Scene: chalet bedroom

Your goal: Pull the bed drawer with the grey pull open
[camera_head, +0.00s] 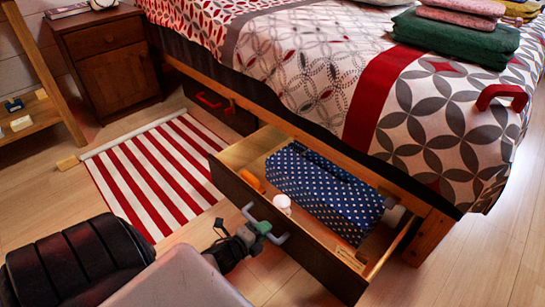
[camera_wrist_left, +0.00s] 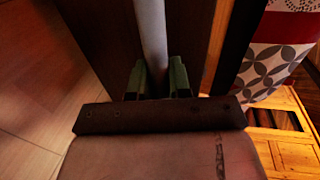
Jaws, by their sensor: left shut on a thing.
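The bed drawer (camera_head: 226,178) stands well out from under the bed, its inside in view. Its grey pull (camera_head: 281,239) is a bar on the dark front face. My left gripper (camera_head: 259,228) is shut around the middle of this pull. In the left wrist view the grey pull (camera_wrist_left: 152,40) runs between the green fingertips of my left gripper (camera_wrist_left: 160,78). A navy dotted cloth bundle (camera_head: 320,188), an orange item (camera_head: 252,181) and a small white item (camera_head: 283,203) lie inside. My right gripper is not in view.
Another bed drawer with a red pull (camera_head: 209,100) sits shut further back. A red-striped rug (camera_head: 155,172) with a pale rod along its edge lies on the floor. A wooden nightstand (camera_head: 112,68) stands behind. Bare floor (camera_head: 480,265) shows right of the bed leg (camera_head: 428,238).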

